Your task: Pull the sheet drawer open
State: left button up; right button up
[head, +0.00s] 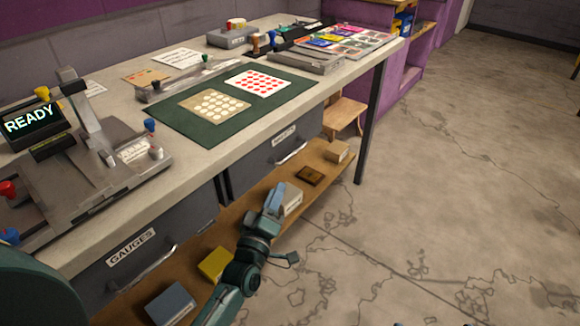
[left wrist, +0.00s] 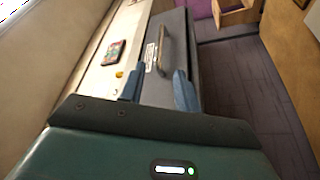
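The sheet drawer (head: 265,158) is a grey drawer under the bench, right of the drawer labelled GAUGES. Its front has a small white label, too small to read surely, and a metal bar handle (head: 292,153). It looks shut. My left gripper (head: 275,192) is below and a little left of that handle, in front of the lower shelf. In the left wrist view the gripper (left wrist: 158,88) has its two blue fingers apart with nothing held. A grey drawer front and a bar handle (left wrist: 162,46) lie ahead of the fingertips, apart from them. My right gripper is not in view.
The GAUGES drawer (head: 150,250) is at the left. The bench top (head: 215,160) carries a green mat (head: 177,122) with sheets and a device reading READY (head: 30,119). Several boxes, one yellow (head: 215,263), stand on the wooden shelf. A dark bench leg (head: 371,125) is at right; floor beyond is clear.

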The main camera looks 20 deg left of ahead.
aim_at(290, 158)
pick_arm(q)
jog(key=b+x, duration=0.4)
jog(key=x, duration=0.7)
jog(key=shift+w, duration=0.1)
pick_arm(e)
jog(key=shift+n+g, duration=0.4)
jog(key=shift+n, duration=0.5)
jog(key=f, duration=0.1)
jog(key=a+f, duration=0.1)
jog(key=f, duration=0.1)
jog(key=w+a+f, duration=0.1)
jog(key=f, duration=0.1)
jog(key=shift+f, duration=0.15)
pick_arm(q)
jog(key=shift+r, duration=0.1)
grip_shut()
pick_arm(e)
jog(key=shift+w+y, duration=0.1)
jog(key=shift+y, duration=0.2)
